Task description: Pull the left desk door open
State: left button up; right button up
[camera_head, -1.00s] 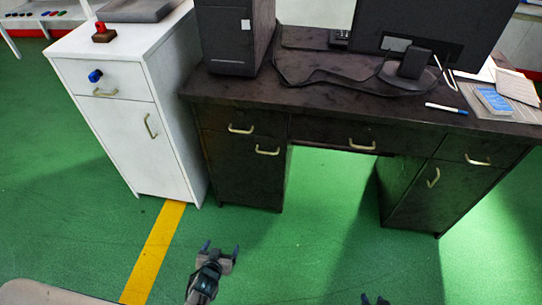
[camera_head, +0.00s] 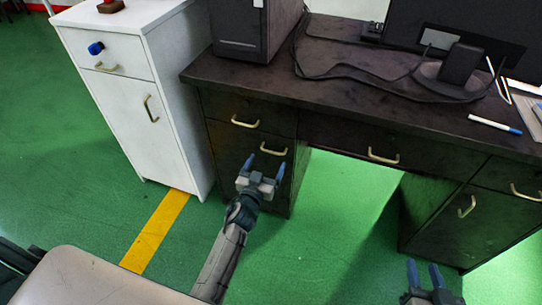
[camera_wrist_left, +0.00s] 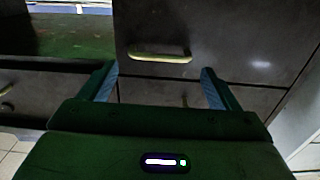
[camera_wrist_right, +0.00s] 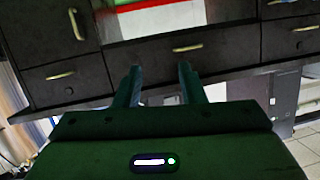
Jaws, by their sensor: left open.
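The left desk door (camera_head: 238,176) is a dark panel under the left drawer and is closed. Its pale bar handle (camera_head: 273,151) is near the panel's top right and also shows in the left wrist view (camera_wrist_left: 160,57). My left gripper (camera_head: 264,168) is open and empty in front of this door. In the left wrist view the handle lies between the lines of the two fingers, beyond their tips and apart from them. My right gripper (camera_head: 424,267) is open and empty at the bottom right, away from the desk; its fingers also show in the right wrist view (camera_wrist_right: 161,70).
The left drawer handle (camera_head: 245,122) is just above the door. A white cabinet (camera_head: 128,112) stands close to the desk's left side. A computer tower (camera_head: 250,30), cables and a monitor (camera_head: 470,38) are on the desktop. Green floor (camera_head: 330,215) is clear under the desk.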

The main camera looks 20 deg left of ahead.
aim_at(270, 156)
pick_arm(q)
jog(key=w, duration=0.4)
jog(key=shift+w, duration=0.25)
pick_arm(e)
jog(key=r, duration=0.1)
jog(key=w+r+t, duration=0.1)
jog(key=r+t, duration=0.1)
jog(key=shift+w+d, duration=0.2)
jog(key=shift+w, duration=0.15)
pick_arm(q)
jog(key=shift+c, duration=0.2)
